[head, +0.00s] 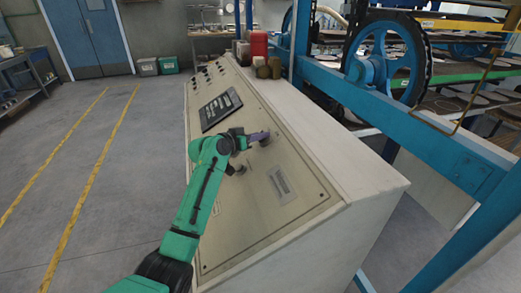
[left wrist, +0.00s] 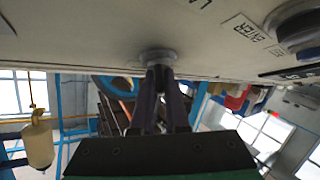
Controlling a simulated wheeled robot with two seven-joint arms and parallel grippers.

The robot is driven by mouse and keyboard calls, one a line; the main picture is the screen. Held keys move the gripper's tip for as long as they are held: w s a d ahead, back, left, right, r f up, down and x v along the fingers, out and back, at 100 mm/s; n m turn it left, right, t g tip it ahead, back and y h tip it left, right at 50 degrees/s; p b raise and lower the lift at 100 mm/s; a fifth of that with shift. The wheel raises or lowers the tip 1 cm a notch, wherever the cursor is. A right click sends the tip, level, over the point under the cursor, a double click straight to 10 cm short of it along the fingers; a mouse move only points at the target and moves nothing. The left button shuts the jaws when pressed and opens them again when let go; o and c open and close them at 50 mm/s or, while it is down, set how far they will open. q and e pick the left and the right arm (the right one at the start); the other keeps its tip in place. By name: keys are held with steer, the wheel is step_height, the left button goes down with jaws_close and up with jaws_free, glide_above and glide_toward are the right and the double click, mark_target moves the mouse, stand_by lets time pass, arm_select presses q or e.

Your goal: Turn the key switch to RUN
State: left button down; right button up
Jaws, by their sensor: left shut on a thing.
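The slanted cream control console (head: 335,170) stands in the middle of the head view. My left gripper (head: 264,136) reaches over its face, with its dark fingers at a small round switch on the panel. In the left wrist view the round metal collar of the key switch (left wrist: 157,55) sits on the cream panel. My left fingers (left wrist: 160,75) are shut on the key part in front of it, which they mostly hide. The switch's pointer and the RUN mark are not readable. My right gripper is not in view.
A dark display panel (head: 220,109) lies up the console from the gripper. A dark round button (left wrist: 295,22) and an ENTER label (left wrist: 247,28) show near the switch. Red and brown containers (head: 259,45) stand on the console's far end. Blue machine framing (head: 440,140) runs along the right.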

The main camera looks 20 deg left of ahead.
arm_select(q)
steer(key=m+g+h+b, duration=0.1)
steer(key=m+h+b, duration=0.1)
steer(key=b, duration=0.2)
steer(key=f+m+g+h+b, duration=0.1)
steer(key=m+h+b, duration=0.1)
steer(key=b, duration=0.3)
steer(key=shift+m, duration=0.8)
steer(key=shift+r+m+g+h+b, duration=0.25)
steer(key=shift+m+g+h+b, duration=0.1)
steer(key=shift+m+g+h, duration=0.75)
steer(key=shift+m+g, duration=0.2)
steer(key=shift+m, duration=0.5)
steer(key=c, duration=0.9)
jaws_free()
steer(key=shift+s+d, duration=0.1)
steer(key=shift+r, duration=0.1)
